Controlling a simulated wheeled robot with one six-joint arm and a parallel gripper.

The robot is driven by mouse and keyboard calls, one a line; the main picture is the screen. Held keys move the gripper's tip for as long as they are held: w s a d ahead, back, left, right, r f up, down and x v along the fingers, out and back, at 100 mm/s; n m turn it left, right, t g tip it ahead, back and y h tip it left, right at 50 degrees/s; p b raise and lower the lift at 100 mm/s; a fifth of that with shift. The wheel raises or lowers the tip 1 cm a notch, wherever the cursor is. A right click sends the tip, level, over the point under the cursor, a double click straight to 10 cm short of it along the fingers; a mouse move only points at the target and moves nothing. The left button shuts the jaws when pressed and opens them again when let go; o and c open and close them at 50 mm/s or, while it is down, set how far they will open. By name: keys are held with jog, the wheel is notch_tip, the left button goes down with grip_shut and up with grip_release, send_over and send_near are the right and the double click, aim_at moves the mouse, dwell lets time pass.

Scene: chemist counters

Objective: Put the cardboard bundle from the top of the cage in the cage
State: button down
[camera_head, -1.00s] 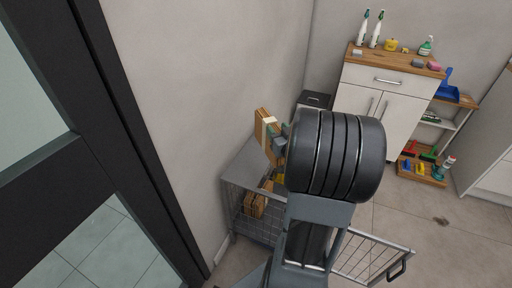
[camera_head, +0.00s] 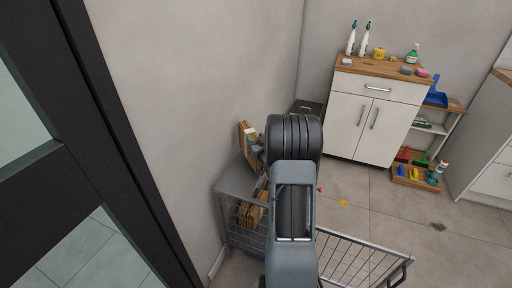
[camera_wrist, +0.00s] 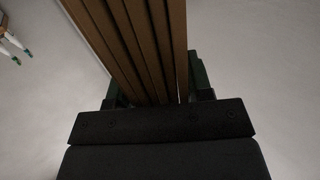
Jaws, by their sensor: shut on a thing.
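The cardboard bundle (camera_head: 246,141), brown flat sheets with a pale band, is held upright at the far top end of the cage. My gripper (camera_head: 257,150) is shut on it. In the wrist view the stacked cardboard edges (camera_wrist: 140,45) rise from between the two fingers of my gripper (camera_wrist: 155,88). The grey wire cage (camera_head: 232,190) stands against the wall. Its door (camera_head: 362,262) is swung open to the right. More cardboard (camera_head: 250,213) is inside the cage. My arm hides part of the cage's front. I cannot tell whether the held bundle touches the cage top.
A black bin (camera_head: 306,108) stands behind the cage. A white cabinet (camera_head: 372,120) with bottles and sponges on top is at the back right. A low shelf (camera_head: 415,180) holds brushes. A dark door frame (camera_head: 120,150) is at the left. The floor right of the cage is mostly clear.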

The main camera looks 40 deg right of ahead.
jog(key=shift+f, duration=1.45)
jog(key=shift+f+b, duration=0.25)
jog(key=shift+b, duration=0.25)
jog(key=c, duration=0.5)
grip_release()
